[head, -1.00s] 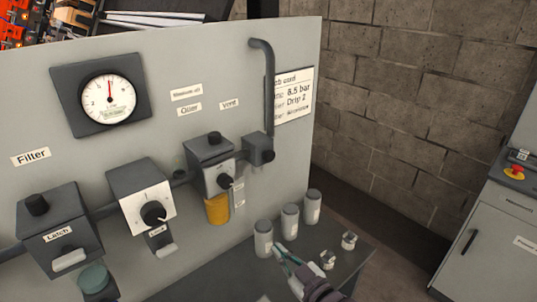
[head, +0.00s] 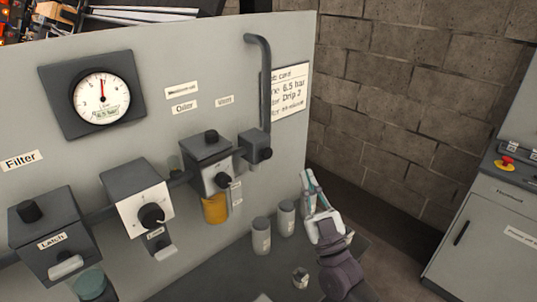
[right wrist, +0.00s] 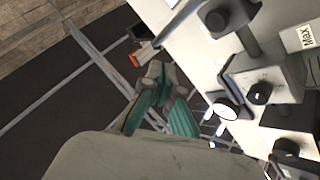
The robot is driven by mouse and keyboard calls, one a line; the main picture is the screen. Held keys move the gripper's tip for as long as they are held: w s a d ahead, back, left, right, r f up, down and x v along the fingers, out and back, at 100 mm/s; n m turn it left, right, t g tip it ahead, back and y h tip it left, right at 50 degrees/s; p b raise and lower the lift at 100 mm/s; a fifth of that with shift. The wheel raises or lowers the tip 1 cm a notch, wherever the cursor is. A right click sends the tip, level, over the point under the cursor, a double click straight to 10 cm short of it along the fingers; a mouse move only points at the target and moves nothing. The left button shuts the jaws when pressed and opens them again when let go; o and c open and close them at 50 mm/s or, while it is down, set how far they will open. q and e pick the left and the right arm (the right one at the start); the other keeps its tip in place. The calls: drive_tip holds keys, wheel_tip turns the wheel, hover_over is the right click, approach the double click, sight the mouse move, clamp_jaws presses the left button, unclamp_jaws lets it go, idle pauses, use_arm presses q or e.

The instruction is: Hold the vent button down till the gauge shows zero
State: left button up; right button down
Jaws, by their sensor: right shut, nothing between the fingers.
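The round white gauge (head: 102,97) sits in a dark square frame on the grey panel. Its red needle points about straight up, and its small print reads about 6.5 bar. A "Vent" label (head: 225,100) is on the panel above a small dark box (head: 252,146) under a bent pipe. A round black button (head: 267,153) is on that box; I cannot be sure it is the vent button. My right gripper (head: 307,182) is shut and empty, raised to the right of the box and apart from it. It also shows in the right wrist view (right wrist: 158,75). My left gripper is out of view.
An oiler unit (head: 208,160) with an amber bowl, a regulator (head: 138,200) and a filter unit (head: 48,230) line the panel. Grey canisters (head: 261,236) stand on the bench below. A cabinet (head: 490,235) with a red button is at the right.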

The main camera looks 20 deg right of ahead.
sight(269, 149)
drive_tip(key=w+a+b, duration=0.2)
drive_tip(key=w+a, duration=0.1)
drive_tip(key=w, duration=0.5)
drive_tip(key=shift+w, duration=0.2)
drive_tip(key=shift+w, duration=0.1)
idle(1.3)
drive_tip(key=shift+w+a, duration=0.1)
drive_tip(key=shift+w, duration=0.2)
drive_tip(key=shift+w+a+b, duration=0.2)
drive_tip(key=shift+w+b, duration=0.15)
drive_tip(key=shift+w, duration=0.15)
idle(2.8)
